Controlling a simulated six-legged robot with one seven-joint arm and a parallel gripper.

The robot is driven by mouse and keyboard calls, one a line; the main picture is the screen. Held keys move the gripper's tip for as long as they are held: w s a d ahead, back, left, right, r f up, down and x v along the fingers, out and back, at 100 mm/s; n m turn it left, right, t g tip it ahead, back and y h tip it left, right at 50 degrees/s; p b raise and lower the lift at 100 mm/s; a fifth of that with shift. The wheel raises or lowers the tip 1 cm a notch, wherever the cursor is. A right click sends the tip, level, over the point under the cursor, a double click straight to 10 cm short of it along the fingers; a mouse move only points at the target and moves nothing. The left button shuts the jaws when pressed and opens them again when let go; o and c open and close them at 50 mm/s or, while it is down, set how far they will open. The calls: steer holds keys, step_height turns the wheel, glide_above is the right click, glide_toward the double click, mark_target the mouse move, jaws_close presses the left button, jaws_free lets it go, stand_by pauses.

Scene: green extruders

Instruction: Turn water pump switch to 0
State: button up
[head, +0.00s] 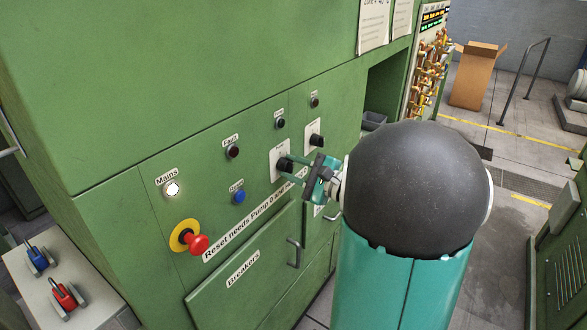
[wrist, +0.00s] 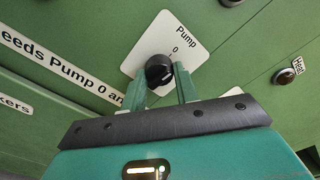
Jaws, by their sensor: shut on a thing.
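The water pump switch is a black round knob (wrist: 159,70) on a white plate (wrist: 186,25) marked "Pump" and "0" in the wrist view. My gripper (wrist: 161,76) has its two green fingers on either side of the knob, shut on it. A pale line shows on the knob, but I cannot tell surely which way it points. In the head view the knob (head: 283,164) sits on the green cabinet front, and my gripper (head: 290,164) reaches it from the right. My own arm hides part of the panel there.
A second black switch (head: 316,140) sits just right of the pump switch. A blue button (head: 239,197), a red emergency stop (head: 197,244) and a lit Mains lamp (head: 172,189) are to the left. A cabinet handle (head: 294,253) sticks out below. A cardboard box (head: 474,78) stands behind on the floor.

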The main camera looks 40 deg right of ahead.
steer(key=shift+n, duration=0.6)
steer(key=o, duration=1)
steer(key=shift+c, duration=0.2)
steer(key=v, duration=1.4)
steer(key=shift+w, duration=0.1)
